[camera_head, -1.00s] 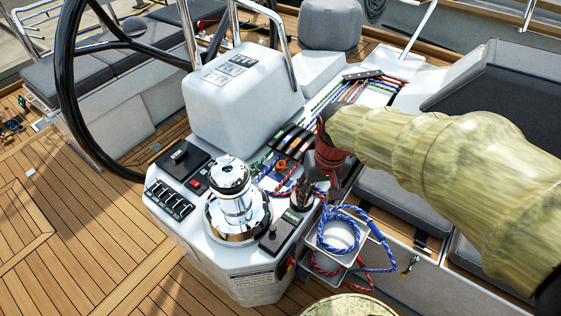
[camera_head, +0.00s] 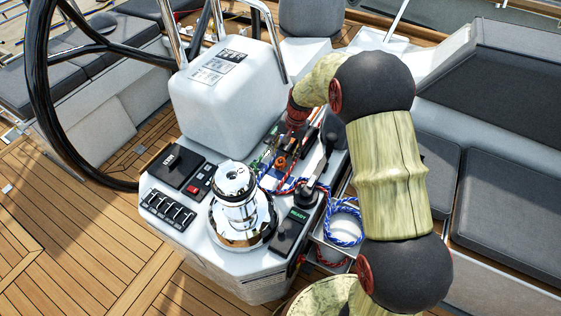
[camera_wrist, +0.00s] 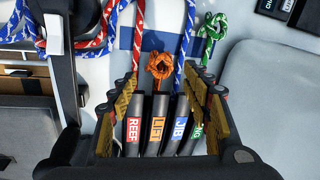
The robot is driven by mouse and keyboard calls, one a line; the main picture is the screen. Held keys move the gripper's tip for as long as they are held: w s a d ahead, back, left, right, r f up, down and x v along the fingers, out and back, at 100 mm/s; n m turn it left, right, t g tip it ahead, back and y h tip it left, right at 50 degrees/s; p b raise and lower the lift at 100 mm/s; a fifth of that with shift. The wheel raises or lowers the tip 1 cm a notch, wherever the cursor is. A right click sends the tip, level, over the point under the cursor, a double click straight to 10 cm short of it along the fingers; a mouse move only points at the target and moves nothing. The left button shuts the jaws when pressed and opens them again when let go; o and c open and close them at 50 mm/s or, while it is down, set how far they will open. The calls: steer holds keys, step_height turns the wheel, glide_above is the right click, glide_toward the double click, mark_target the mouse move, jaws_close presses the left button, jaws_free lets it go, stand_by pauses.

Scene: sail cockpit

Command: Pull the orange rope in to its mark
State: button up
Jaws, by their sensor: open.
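The orange rope's knotted end (camera_wrist: 160,67) shows in the wrist view just beyond the black lever labelled LIFT (camera_wrist: 157,125). A bit of orange shows in the head view (camera_head: 280,162). My gripper (camera_wrist: 162,86) is open, with its yellowish pads on either side of the row of levers. The REEF lever (camera_wrist: 133,125), LIFT lever and JIB lever (camera_wrist: 181,125) lie between the pads. A fourth lever, ending in "NG" (camera_wrist: 197,130), is partly hidden by the right pad. I see no grip on the rope. Its mark is not distinguishable.
A chrome winch (camera_head: 238,205) stands on the white console, with a black upright handle (camera_head: 318,165) to its right. Red, blue and green ropes (camera_wrist: 205,30) run close beside the orange knot. A coiled blue rope (camera_head: 345,228) hangs at the right. The steering wheel (camera_head: 40,110) is at left.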

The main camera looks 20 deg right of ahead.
mark_target(281, 162)
steer(key=f, duration=0.2)
steer(key=a+f+b, duration=0.1)
steer(key=f, duration=0.1)
steer(key=f+b, duration=0.1)
steer(key=f, duration=0.2)
steer(key=shift+w+a+f, duration=0.1)
steer(key=shift+w+a, duration=0.05)
steer(key=shift+w, duration=0.25)
steer(key=shift+c, duration=0.8)
jaws_close()
